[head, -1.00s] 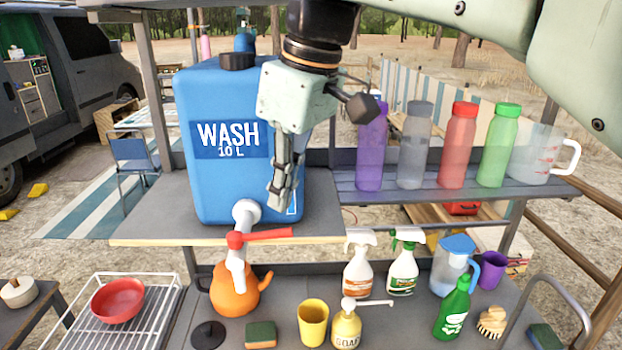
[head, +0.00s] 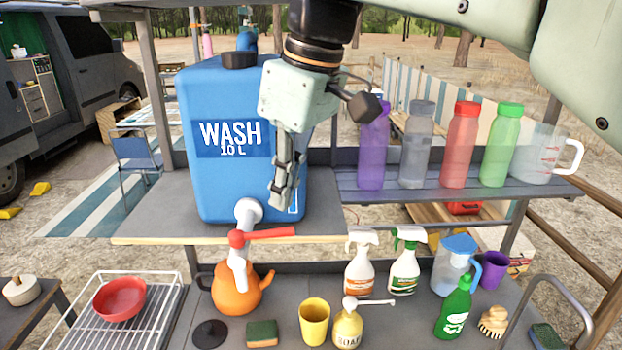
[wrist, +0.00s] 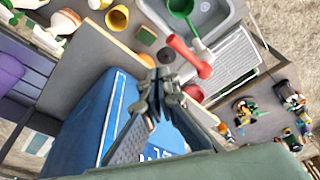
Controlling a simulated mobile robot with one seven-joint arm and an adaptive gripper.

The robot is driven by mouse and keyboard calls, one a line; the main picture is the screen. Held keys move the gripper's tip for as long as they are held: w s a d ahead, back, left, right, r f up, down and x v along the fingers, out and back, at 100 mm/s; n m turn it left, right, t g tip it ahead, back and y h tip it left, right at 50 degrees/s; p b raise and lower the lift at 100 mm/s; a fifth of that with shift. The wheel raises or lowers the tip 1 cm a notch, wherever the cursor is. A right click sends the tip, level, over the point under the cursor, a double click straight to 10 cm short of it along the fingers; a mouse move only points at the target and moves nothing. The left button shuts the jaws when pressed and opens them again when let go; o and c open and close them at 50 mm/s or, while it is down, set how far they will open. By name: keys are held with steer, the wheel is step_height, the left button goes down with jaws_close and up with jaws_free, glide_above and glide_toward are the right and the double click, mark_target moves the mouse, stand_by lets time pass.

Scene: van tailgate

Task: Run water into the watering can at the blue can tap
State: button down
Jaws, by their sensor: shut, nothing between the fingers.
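The blue water can (head: 190,150), marked WASH 10 L, stands on the upper shelf. Its white tap (head: 247,213) sticks out low at the front, and the tap's red lever (head: 268,234) points to the right. The orange watering can (head: 236,292) stands on the counter below, its spout to the right; the tap's white outlet overlaps its top in the head view. I see no clear stream of water. My gripper (head: 281,205) is shut and empty, pointing down in front of the blue can, above the lever. The red lever also shows beyond my fingers in the wrist view (wrist: 188,57).
Several bottles and a clear jug (head: 545,155) stand on the right shelf. Spray bottles (head: 360,272), a yellow cup (head: 314,322), a soap pump (head: 348,330) and a sponge (head: 262,334) crowd the counter. A dish rack (head: 150,312) with a red bowl (head: 119,298) is at left.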

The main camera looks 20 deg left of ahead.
steer(key=shift+s+a, duration=0.2)
step_height(320, 180, down, 4)
steer(key=b, duration=0.3)
stand_by(0.4)
steer(key=shift+s, duration=0.15)
